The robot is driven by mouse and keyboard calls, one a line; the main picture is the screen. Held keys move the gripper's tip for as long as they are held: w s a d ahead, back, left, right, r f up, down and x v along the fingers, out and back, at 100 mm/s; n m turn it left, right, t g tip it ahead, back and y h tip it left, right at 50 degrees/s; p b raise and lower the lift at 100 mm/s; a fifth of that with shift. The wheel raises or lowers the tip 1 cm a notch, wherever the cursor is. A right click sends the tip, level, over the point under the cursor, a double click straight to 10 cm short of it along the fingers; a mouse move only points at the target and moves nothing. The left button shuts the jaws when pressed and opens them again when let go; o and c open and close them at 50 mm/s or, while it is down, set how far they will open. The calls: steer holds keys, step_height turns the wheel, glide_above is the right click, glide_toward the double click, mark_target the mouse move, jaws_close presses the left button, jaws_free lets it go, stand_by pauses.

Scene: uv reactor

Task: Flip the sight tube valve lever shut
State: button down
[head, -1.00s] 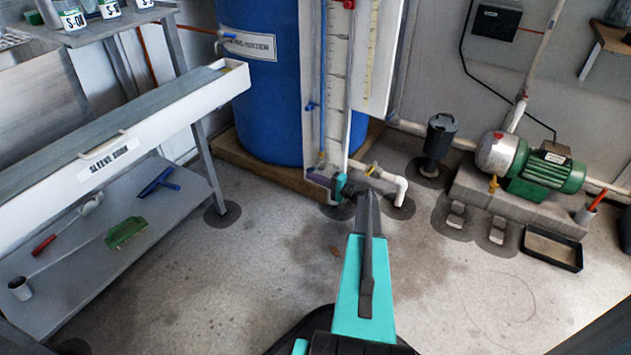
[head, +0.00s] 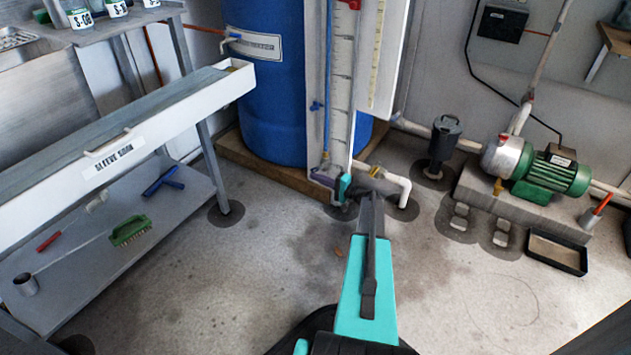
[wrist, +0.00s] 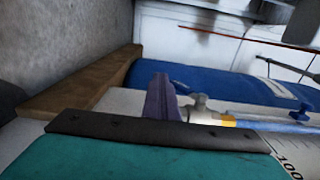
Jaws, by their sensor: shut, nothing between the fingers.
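The sight tube (head: 326,75) runs down a white scale board (head: 341,90) in front of the blue tank. At its foot is a small valve with a purple lever (head: 323,177). In the wrist view the purple lever (wrist: 160,98) stands up beside the grey metal valve body (wrist: 200,110), with a yellow collar and the blue tube to its right. My gripper (head: 344,187) is shut and empty, low at the foot of the board, just right of the lever. In the wrist view its dark edge lies before the lever's lower end; I cannot tell whether they touch.
A yellow-handled valve on a white pipe (head: 397,186) is close to the right of my gripper. The blue tank (head: 265,110) stands on a wooden plinth behind. A sleeve-wash trough (head: 120,150) is at left, a green pump (head: 553,172) at right. The floor between is clear.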

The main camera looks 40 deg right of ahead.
steer(key=shift+f, duration=0.1)
stand_by(0.3)
steer(key=s+f, duration=0.2)
steer(key=f, duration=0.1)
steer(key=s+d+f, duration=0.1)
steer(key=s+f, duration=0.2)
steer(key=s+d+f+p, duration=0.1)
steer(key=s+f, duration=0.2)
steer(key=shift+d+f, duration=0.1)
steer(key=shift+f, duration=0.05)
steer(key=shift+s+f, duration=0.5)
steer(key=shift+f, duration=0.05)
